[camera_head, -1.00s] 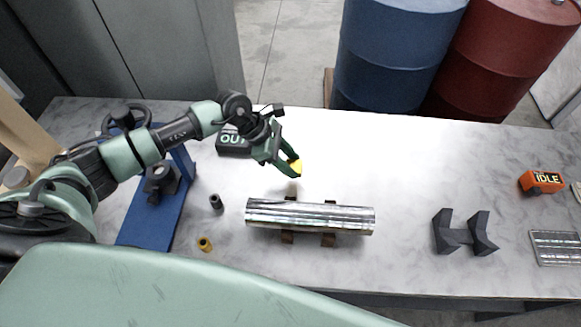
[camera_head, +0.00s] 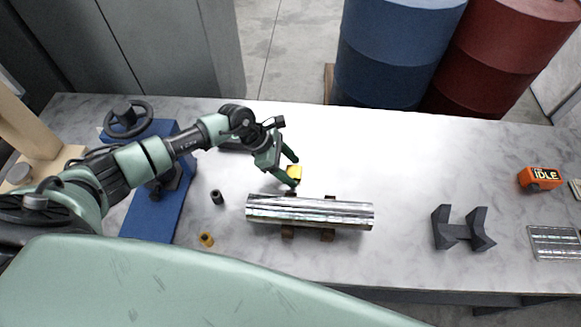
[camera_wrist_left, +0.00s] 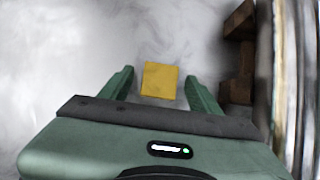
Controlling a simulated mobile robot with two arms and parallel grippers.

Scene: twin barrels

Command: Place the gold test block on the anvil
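The gold test block (camera_head: 295,172) is a small yellow square-topped piece over the white table, behind the silver bar. My left gripper (camera_head: 291,169) is open, with its two green fingers on either side of the block. In the left wrist view the block (camera_wrist_left: 160,80) lies between the fingertips (camera_wrist_left: 160,88), with a small gap on each side. I cannot tell its exact height relative to the table. A blue stand (camera_head: 160,212) with a dark handwheel is at the left; a dark part on it may be the anvil, partly hidden by my left arm. My right gripper is not in view.
A silver bar (camera_head: 310,212) lies on brown supports just in front of the left gripper. A dark peg (camera_head: 217,197) and a yellow peg (camera_head: 206,239) stand nearby. A dark V-shaped holder (camera_head: 462,232) and an orange IDLE box (camera_head: 540,178) are right. Table behind the bar is clear.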

